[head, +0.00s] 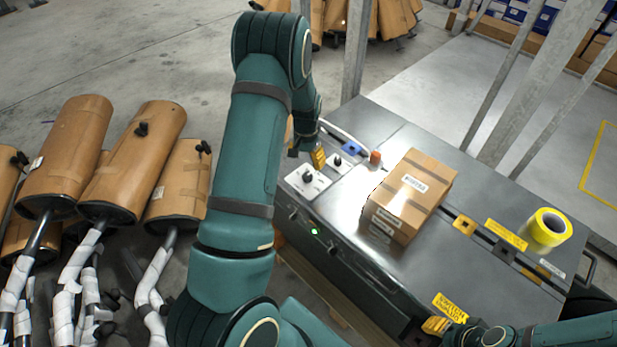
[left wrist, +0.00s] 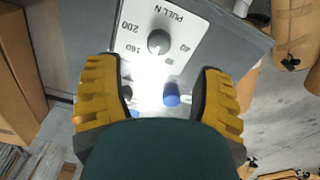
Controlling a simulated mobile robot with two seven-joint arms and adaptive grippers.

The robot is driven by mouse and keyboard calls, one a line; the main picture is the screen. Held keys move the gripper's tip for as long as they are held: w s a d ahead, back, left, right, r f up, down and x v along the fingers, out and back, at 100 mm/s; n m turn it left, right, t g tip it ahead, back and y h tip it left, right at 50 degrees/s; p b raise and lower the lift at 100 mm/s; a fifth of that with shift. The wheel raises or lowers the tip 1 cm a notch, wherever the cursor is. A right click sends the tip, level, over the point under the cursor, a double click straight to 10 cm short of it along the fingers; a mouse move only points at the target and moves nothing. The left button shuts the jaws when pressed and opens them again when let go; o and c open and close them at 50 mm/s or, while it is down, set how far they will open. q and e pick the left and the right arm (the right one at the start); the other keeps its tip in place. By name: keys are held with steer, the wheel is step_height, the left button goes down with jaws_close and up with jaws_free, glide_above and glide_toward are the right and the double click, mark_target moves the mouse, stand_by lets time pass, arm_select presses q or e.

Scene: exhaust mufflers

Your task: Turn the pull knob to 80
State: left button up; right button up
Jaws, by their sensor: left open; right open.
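The pull knob (left wrist: 159,41) is a small dark round knob on a white plate marked "PULL N". The numbers 200, 160 and 40 show around it, upside down, and its pointer direction cannot be made out. In the head view, the dark knob (head: 308,177) on the larger white plate appears to be the same one. My left gripper (head: 316,157) is above the machine's left end. In the left wrist view its yellow fingers (left wrist: 163,95) are wide apart and empty, with the knob beyond them. My right gripper (head: 438,326) is open at the machine's front edge, partly seen.
A cardboard box (head: 410,190) stands right of the knobs. A second knob (head: 338,160), an orange button (head: 375,157) and a blue part (head: 351,148) are close by. Yellow tape (head: 547,229) lies at the right. Mufflers (head: 130,165) stand left of my arm.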

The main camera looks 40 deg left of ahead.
mark_target(307, 176)
arm_select(q)
step_height(307, 176, down, 9)
steer(key=shift+w+r+b, duration=0.1)
steer(key=shift+b, duration=0.6)
jaws_close()
